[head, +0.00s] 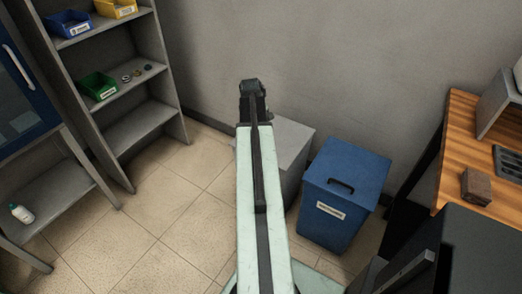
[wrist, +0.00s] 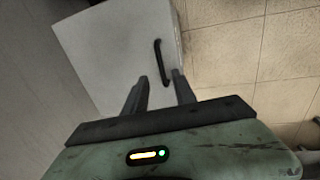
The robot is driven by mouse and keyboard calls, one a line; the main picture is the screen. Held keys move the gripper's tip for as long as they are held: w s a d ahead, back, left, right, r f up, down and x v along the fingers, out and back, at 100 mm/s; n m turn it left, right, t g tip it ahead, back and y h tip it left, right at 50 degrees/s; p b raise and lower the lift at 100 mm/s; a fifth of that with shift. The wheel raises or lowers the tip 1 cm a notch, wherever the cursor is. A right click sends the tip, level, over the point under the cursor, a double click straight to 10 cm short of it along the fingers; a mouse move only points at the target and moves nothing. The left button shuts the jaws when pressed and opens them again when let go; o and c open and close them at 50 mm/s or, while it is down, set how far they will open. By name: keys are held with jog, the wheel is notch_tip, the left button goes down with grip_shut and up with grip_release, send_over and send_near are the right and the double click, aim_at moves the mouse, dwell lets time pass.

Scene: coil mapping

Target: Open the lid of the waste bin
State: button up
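A blue bin (head: 336,215) with a flat lid (head: 350,165), a dark handle on the lid and a white label stands on the floor, right of my arm. Its lid is shut. The label is too small to read. A grey box (head: 291,140) stands just left of it, partly hidden by my arm. In the wrist view a pale grey box (wrist: 105,50) has a dark bar handle (wrist: 158,55). My gripper (wrist: 160,75) is open, its two fingers apart, with the handle's lower end between the fingertips in the picture. I cannot tell how far apart they are in depth.
A grey shelf (head: 135,130) with blue, yellow and green trays (head: 97,85) stands on the left. A wooden worktop (head: 465,150) with a small brown block is on the right. Tiled floor (head: 160,215) is clear left of my arm. A wall is behind.

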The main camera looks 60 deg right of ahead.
jog(key=f+b, duration=0.2)
jog(key=d+f+b, duration=0.1)
jog(key=f+b, duration=0.4)
jog(key=shift+w+d+f+b, duration=0.1)
jog(key=shift+d+f+b, duration=0.1)
jog(key=shift+f+b, duration=0.2)
jog(key=shift+r, duration=0.1)
grip_shut()
dwell(0.9)
